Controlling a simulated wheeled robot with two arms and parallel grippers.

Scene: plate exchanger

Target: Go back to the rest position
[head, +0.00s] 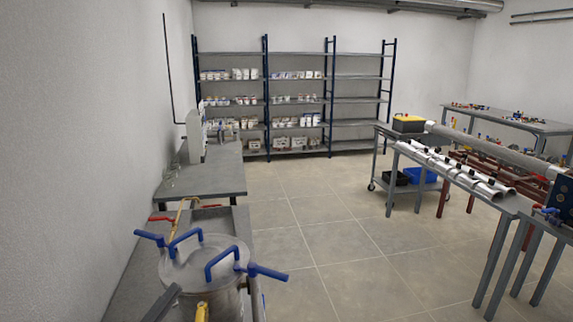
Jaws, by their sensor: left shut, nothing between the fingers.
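My left gripper (165,301) shows only as a dark grey shape at the bottom left edge of the head view. It is shut and empty, in front of a round steel vessel (207,262) with blue handles on its lid. I cannot tell the exact gap between them. Most of the left arm is out of the picture. My right gripper is not in view.
The vessel stands by a grey bench (205,180) along the left wall. Shelves (295,94) with white containers stand at the back. A grey table (450,165) with steel pipes stands at the right. The tiled floor (335,225) between is clear.

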